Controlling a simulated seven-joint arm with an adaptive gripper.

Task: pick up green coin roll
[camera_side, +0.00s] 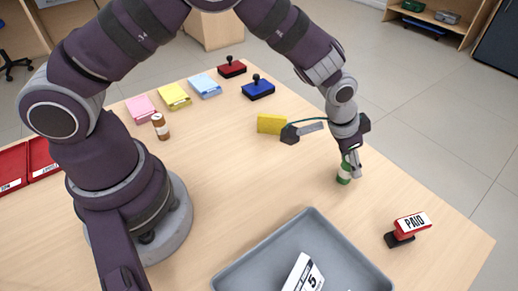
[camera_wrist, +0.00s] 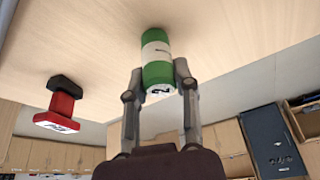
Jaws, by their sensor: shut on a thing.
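The green coin roll (camera_side: 344,175) has a white band and stands upright at the right part of the table in the side view. My gripper (camera_side: 350,162) is over it from above, with its fingers around the roll's upper end. In the wrist view the coin roll (camera_wrist: 156,62) is between the two fingertips of my gripper (camera_wrist: 158,82), which is shut on it. The roll's base appears at or very near the table top; I cannot tell whether it touches.
A PAID stamp (camera_side: 408,228) stands to the right, and a grey tray (camera_side: 236,268) lies in front. A yellow block (camera_side: 271,123) is behind. The table between is clear.

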